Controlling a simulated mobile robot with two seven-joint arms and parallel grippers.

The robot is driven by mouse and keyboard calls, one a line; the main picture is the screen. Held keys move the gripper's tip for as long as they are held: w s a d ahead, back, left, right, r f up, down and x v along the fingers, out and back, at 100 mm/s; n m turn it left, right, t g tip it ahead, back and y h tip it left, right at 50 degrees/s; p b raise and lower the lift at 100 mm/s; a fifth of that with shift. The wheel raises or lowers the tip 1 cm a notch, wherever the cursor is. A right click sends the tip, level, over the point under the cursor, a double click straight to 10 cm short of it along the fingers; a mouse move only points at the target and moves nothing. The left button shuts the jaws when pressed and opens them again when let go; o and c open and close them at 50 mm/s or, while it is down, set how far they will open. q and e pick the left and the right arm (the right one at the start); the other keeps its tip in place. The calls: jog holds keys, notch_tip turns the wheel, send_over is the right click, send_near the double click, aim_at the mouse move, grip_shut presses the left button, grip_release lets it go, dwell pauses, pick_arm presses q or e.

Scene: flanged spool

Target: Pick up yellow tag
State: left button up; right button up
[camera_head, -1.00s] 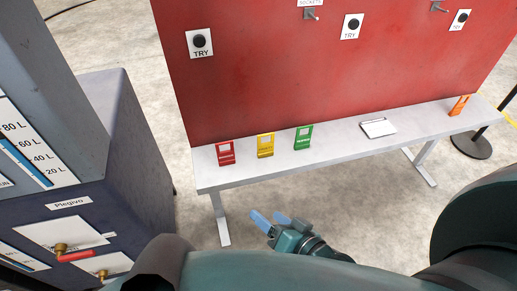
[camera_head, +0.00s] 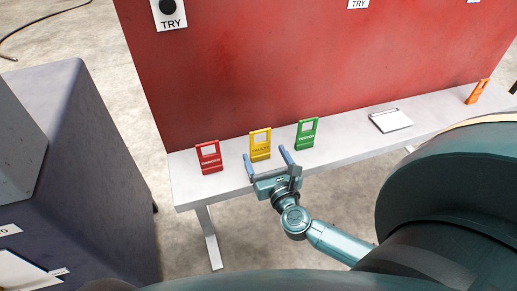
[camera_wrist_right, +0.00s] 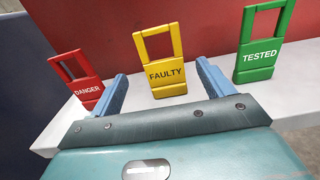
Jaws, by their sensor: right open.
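The yellow tag (camera_head: 260,146), marked FAULTY, stands upright on the white bench, leaning near the red panel. It also shows in the right wrist view (camera_wrist_right: 165,72), between and beyond my blue fingertips. My right gripper (camera_head: 267,160) is open and empty at the bench's front edge, just in front of the yellow tag and apart from it. In the right wrist view the open gripper (camera_wrist_right: 160,92) has one finger on each side of the tag's lower part, nearer to the camera. My left gripper is not in view.
A red DANGER tag (camera_head: 208,157) stands left of the yellow tag, and a green TESTED tag (camera_head: 306,134) stands right. A white notepad (camera_head: 391,121) and an orange tag (camera_head: 478,92) are farther right on the white bench (camera_head: 350,138). The red panel (camera_head: 300,65) rises behind.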

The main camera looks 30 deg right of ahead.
aim_at(261, 144)
jog(key=x, duration=0.7)
jog(key=shift+w+d, duration=0.25)
jog(key=shift+w, duration=0.1)
jog(key=c, duration=1.1)
